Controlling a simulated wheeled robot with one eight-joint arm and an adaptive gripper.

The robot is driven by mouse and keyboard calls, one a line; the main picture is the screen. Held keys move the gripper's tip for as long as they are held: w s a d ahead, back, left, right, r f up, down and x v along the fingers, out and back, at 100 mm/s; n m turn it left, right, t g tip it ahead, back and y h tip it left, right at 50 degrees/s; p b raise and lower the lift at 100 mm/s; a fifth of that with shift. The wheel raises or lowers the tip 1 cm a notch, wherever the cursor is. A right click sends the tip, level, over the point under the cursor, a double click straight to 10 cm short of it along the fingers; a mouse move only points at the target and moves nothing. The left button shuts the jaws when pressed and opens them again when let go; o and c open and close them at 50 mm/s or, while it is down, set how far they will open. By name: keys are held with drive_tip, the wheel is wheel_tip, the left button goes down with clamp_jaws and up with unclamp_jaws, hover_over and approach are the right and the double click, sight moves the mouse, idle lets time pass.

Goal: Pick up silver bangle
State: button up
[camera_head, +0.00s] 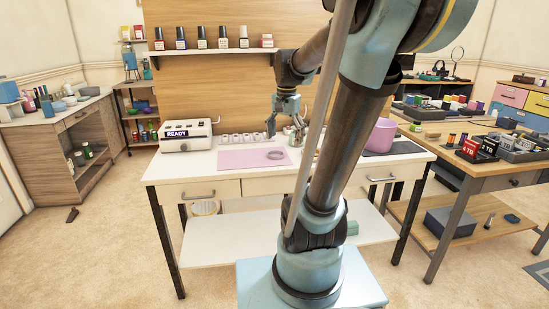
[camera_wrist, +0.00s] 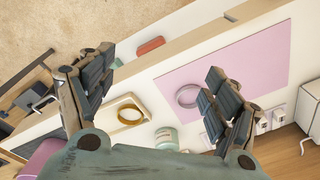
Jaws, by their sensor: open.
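The silver bangle (camera_head: 275,155) lies flat on the pink mat (camera_head: 238,159) on the white table. In the wrist view the silver bangle (camera_wrist: 177,97) sits near the mat's edge, close to the right finger, which overlaps its side in the picture. My gripper (camera_head: 285,127) hangs above the table and appears behind and above the bangle in the head view. In the wrist view my gripper (camera_wrist: 161,64) has its fingers wide apart, with nothing between them.
A gold ring (camera_wrist: 130,122) lies in a tan-rimmed tray beside the mat. A white box reading READY (camera_head: 186,135) stands left of the mat, with several small white blocks along the mat's back edge. A pink bowl (camera_head: 381,136) stands to the right. The mat's left part is clear.

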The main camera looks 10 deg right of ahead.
drive_tip(key=w+r+m+g, duration=0.1)
drive_tip(key=w+r+m, duration=0.15)
drive_tip(key=w, duration=0.65)
drive_tip(key=w+r+m, duration=0.2)
drive_tip(key=w+m, duration=0.2)
drive_tip(key=w, duration=0.5)
drive_tip(key=shift+m, duration=0.35)
wheel_tip(320, 180, down, 12)
drive_tip(key=shift+w+f, duration=0.1)
drive_tip(key=shift+s+f, duration=0.2)
drive_tip(key=shift+f, duration=2.65)
drive_tip(key=c, duration=1.1)
